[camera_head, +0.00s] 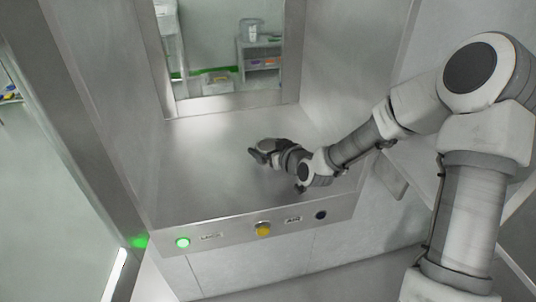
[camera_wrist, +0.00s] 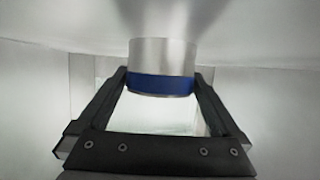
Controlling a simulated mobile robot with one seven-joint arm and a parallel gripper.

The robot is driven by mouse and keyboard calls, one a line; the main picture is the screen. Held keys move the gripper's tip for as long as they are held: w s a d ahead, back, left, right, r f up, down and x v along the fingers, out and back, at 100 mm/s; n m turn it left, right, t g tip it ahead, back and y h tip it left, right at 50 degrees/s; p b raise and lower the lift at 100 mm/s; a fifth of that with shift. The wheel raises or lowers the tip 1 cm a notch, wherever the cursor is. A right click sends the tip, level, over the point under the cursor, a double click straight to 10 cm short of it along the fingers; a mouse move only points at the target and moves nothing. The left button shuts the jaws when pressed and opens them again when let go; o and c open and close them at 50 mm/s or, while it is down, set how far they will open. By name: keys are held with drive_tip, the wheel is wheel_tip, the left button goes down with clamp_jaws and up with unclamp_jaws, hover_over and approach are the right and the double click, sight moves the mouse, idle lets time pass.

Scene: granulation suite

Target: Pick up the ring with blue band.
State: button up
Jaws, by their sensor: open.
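The ring with blue band (camera_wrist: 162,58) shows in the wrist view as a short silvery metal cylinder with a dark blue band around its edge nearest my gripper. It sits at the top middle of that view, between or just beyond the fingertips. My gripper (camera_wrist: 162,82) is open, with one black finger on each side of the ring. I cannot tell whether either finger touches it. In the head view my gripper (camera_head: 258,154) is low over the metal shelf (camera_head: 205,165). The ring cannot be made out there; my gripper and wrist may hide it.
The shelf has metal walls on both sides and a window opening (camera_head: 225,105) at the back. Its front edge carries a lit green button (camera_head: 183,242), a yellow button (camera_head: 263,229) and a dark button (camera_head: 321,214). The shelf left of my gripper is bare.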

drive_tip(key=shift+w, duration=0.1)
drive_tip(key=shift+c, duration=0.2)
clamp_jaws()
drive_tip(key=shift+r, duration=0.2)
wheel_tip(320, 180, up, 4)
drive_tip(key=shift+r+p, duration=0.25)
drive_tip(key=shift+p, duration=0.25)
drive_tip(key=r+p+v, duration=0.1)
drive_tip(key=p+v, duration=0.2)
drive_tip(key=v, duration=1)
drive_tip(key=shift+a, duration=0.25)
